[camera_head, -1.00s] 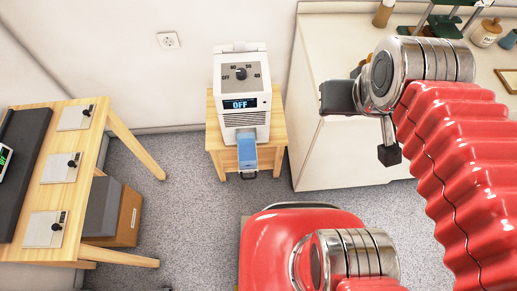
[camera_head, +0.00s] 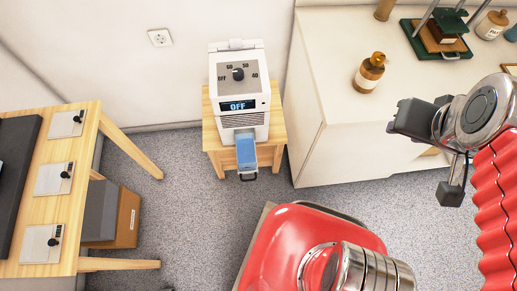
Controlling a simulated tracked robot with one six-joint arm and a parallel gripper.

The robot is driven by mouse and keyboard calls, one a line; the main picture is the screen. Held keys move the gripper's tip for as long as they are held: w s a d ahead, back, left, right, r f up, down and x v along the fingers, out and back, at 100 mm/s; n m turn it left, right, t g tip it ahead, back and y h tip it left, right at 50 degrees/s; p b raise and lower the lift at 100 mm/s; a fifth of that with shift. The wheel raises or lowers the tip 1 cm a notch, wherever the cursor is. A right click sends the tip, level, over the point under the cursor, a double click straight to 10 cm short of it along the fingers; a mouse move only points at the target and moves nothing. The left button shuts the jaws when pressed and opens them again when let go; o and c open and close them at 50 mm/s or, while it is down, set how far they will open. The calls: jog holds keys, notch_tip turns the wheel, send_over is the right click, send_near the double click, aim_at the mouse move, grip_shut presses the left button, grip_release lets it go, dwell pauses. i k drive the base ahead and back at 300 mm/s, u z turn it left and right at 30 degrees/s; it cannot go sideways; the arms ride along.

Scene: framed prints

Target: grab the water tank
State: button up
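The white machine (camera_head: 239,92) with a dial and a display reading OFF stands on a small wooden table (camera_head: 276,128). A blue tank (camera_head: 246,151) with a dark handle at its end sticks out low from the machine's front; it looks like the water tank. My gripper (camera_head: 424,155) is at the right, in front of the white cabinet and well apart from the tank. Its two dark fingers are spread wide with nothing between them.
A wooden table (camera_head: 88,140) with several switch plates stands at the left, a brown box (camera_head: 127,217) under it. The white cabinet (camera_head: 340,90) at the right bears a brown bottle (camera_head: 369,72) and a green-based press (camera_head: 436,38). Grey floor (camera_head: 185,195) is clear before the machine.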

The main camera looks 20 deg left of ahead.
aim_at(244, 146)
jog(key=z, duration=0.5)
jog(key=k, duration=1.2)
jog(key=u, duration=1.85)
jog(key=i, duration=0.65)
jog(key=u, duration=0.05)
